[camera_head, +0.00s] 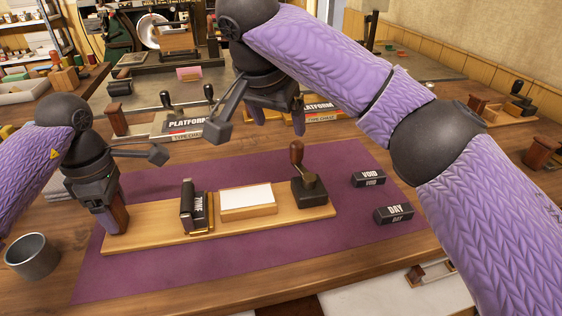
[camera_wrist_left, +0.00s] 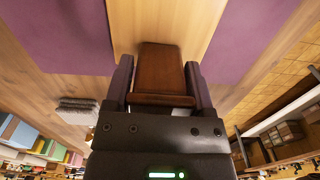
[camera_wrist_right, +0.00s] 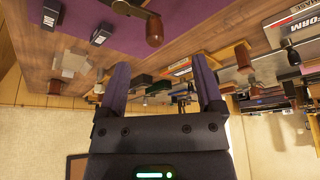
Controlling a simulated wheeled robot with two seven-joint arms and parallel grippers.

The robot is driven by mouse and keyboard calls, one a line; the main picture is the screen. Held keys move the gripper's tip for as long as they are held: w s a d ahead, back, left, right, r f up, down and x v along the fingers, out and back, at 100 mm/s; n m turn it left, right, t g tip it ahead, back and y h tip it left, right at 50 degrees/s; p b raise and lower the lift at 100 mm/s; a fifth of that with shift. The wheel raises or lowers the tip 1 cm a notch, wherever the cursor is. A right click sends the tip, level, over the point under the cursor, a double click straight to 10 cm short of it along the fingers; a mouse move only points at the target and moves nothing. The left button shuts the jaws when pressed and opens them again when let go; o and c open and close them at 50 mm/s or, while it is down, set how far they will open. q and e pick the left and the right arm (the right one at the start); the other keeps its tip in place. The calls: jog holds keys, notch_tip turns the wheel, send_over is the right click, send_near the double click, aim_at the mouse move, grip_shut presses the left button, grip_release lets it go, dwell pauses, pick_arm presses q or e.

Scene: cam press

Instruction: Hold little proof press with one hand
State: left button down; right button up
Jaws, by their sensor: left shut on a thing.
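The little proof press is a long light-wood board (camera_head: 155,236) lying on a purple mat (camera_head: 270,282). A dark block marked TIME (camera_head: 194,206) stands on it, beside a wooden block topped with white paper (camera_head: 247,198) and a dark base with a brown lever handle (camera_head: 297,153). My left gripper (camera_head: 118,220) is shut on the brown wooden block at the board's left end; this brown block (camera_wrist_left: 160,70) shows between both fingers in the left wrist view. My right gripper (camera_head: 278,120) is raised above the far side of the mat, open and empty; its fingers (camera_wrist_right: 160,85) stand apart.
Dark type blocks marked VOID (camera_head: 369,179) and DAY (camera_head: 394,214) lie on the mat at right. A grey cup (camera_head: 32,257) stands at the front left. PLATFORM blocks (camera_head: 187,125) and other presses stand behind the mat. The mat's front strip is clear.

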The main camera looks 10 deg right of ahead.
jog(key=w+d+r+n+t+y, duration=0.3)
jog(key=w+d+r+t, duration=0.55)
jog(key=w, duration=0.35)
jog(key=d+r+m+t+h, duration=0.3)
jog(key=d+r+t, duration=0.4)
jog(key=d, duration=0.7)
notch_tip(320, 180, up, 3)
jog(key=shift+s+f+t, duration=0.1)
jog(key=shift+s+t, duration=0.25)
jog(key=shift+s, duration=0.05)
jog(key=shift+c, duration=0.4)
jog(key=n+g+y, duration=0.2)
jog(key=n+g, duration=0.6)
jog(key=g, duration=0.7)
send_near(294, 155)
jog(key=w, duration=0.1)
jog(key=shift+y, duration=0.3)
jog(key=x, duration=0.7)
jog(key=d+x, duration=0.1)
jog(key=x, duration=0.3)
jog(key=shift+w+f, duration=0.15)
jog(key=shift+f, duration=0.1)
